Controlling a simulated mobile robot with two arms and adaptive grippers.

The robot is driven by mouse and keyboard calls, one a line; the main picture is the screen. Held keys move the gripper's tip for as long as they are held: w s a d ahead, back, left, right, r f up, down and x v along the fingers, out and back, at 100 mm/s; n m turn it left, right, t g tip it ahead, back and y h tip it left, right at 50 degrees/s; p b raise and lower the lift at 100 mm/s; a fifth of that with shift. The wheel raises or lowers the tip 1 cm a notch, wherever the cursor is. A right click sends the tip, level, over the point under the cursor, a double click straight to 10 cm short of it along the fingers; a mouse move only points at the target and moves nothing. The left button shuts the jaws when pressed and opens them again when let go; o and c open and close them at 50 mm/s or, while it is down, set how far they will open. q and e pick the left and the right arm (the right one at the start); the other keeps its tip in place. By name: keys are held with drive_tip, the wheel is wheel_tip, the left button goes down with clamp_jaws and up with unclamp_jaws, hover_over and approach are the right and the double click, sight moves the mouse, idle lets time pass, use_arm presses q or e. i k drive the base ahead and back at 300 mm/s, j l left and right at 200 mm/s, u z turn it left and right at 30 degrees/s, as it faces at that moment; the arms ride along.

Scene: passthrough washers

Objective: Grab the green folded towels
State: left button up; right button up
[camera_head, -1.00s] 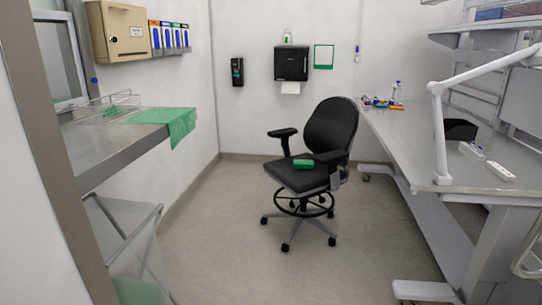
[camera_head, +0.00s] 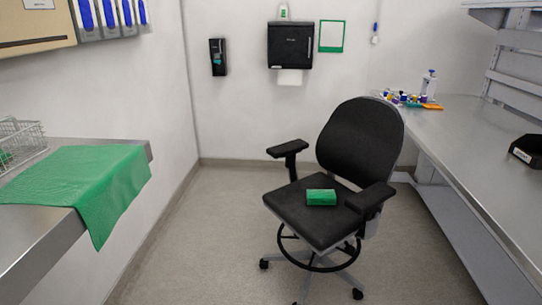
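A small green folded bundle (camera_head: 321,197) lies on the seat of the black office chair (camera_head: 360,140). A larger green cloth (camera_head: 85,180) lies spread over the metal shelf (camera_head: 40,250) at the left, with one end hanging over its edge. Some green material (camera_head: 6,157) shows in the wire basket (camera_head: 22,140) at the far left edge. Neither of my grippers is in view.
A long grey workbench (camera_head: 460,150) runs along the right, with small coloured items (camera_head: 405,99), a pump bottle (camera_head: 429,84) and a black box (camera_head: 526,151) on it. The floor (camera_head: 215,230) between shelf and chair is clear. A black dispenser (camera_head: 290,45) hangs on the back wall.

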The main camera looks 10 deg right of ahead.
sight(314, 196)
drive_tip(key=i+j+z, duration=0.15)
drive_tip(key=i+z, duration=0.35)
drive_tip(key=i+j+z, duration=0.45)
drive_tip(key=i, duration=0.2)
drive_tip(key=i+j+z, duration=0.5)
